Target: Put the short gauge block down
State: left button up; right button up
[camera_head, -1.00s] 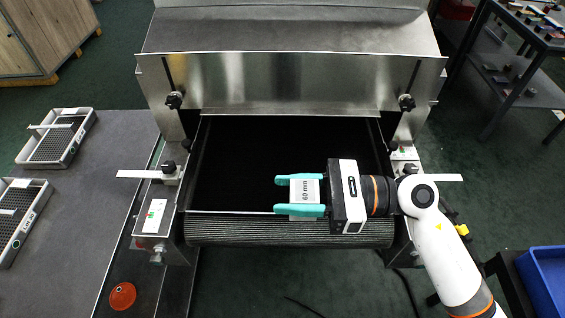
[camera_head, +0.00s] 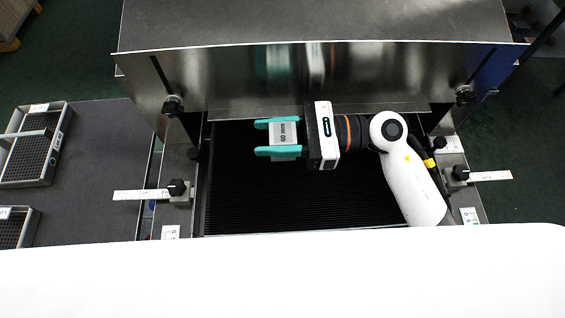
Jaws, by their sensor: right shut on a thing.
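The short gauge block (camera_head: 283,136) is a light grey block marked 60 mm. It sits between the teal fingers of my right gripper (camera_head: 277,138), which is shut on it. The gripper points left and is above the black ribbed belt (camera_head: 290,195), close to the front of the steel dryer hood. From this high angle I cannot tell how far the block is above the belt. My left gripper is not in view.
The steel hood (camera_head: 330,75) spans the back of the belt. Scale bars with black knobs stand at the left (camera_head: 143,194) and right (camera_head: 488,175). Two mesh trays (camera_head: 62,143) lie on the grey table (camera_head: 105,150). A large white surface blocks the bottom of the view.

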notch_tip(320, 180, down, 13)
jog(key=shift+w+r, duration=0.1)
jog(key=shift+r, duration=0.1)
dwell(0.3)
jog(key=shift+f, duration=0.2)
jog(key=o, duration=1.2)
